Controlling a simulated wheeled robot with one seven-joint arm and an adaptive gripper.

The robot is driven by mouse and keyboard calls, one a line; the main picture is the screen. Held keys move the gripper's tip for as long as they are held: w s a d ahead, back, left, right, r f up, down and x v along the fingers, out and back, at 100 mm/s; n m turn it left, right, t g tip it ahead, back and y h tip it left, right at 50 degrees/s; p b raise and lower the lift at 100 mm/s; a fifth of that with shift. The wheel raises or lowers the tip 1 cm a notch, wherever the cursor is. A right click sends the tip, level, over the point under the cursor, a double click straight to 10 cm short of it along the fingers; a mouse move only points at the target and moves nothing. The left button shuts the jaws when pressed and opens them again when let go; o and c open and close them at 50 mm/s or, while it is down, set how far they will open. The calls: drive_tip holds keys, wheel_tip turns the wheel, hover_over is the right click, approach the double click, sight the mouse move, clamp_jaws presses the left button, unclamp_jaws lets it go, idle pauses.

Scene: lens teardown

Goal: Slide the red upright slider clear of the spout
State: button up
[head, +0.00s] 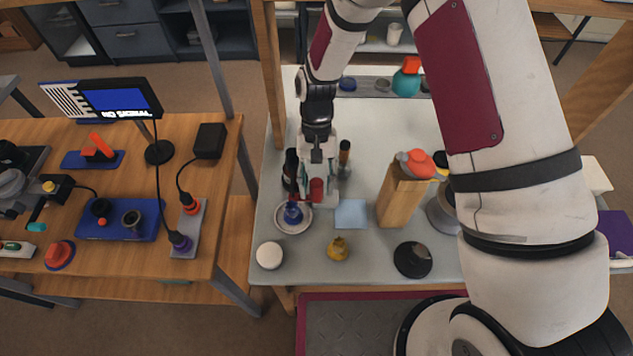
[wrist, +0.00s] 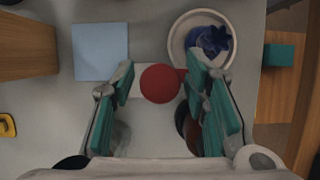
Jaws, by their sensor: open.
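The red upright slider (head: 316,190) stands on the table below my gripper (head: 318,172), at the right edge of a white dish (head: 281,221) in the head view. In the wrist view the slider's round red top (wrist: 160,83) sits between the two open teal fingers of my gripper (wrist: 161,88), with a gap on both sides. A pale block or base shows under it. A small red part reaches from the slider toward the dish, partly hidden by the right finger; I cannot tell whether it is the spout. A blue lobed piece (wrist: 209,41) lies in the dish.
A light blue square (head: 351,214) lies beside the slider, with a wooden block (head: 396,197) further right. Dark bottles (head: 290,170) stand close left of my gripper. A white round lid (head: 270,255), a yellow piece (head: 338,249) and a black disc (head: 412,260) lie near the front edge.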

sight(330, 199)
clamp_jaws()
drive_tip(key=shift+d, duration=1.8)
unclamp_jaws()
drive_tip(key=v, duration=0.7)
drive_tip(key=shift+r, duration=0.3)
drive_tip(key=shift+w+r, duration=0.1)
drive_tip(key=shift+w, duration=0.05)
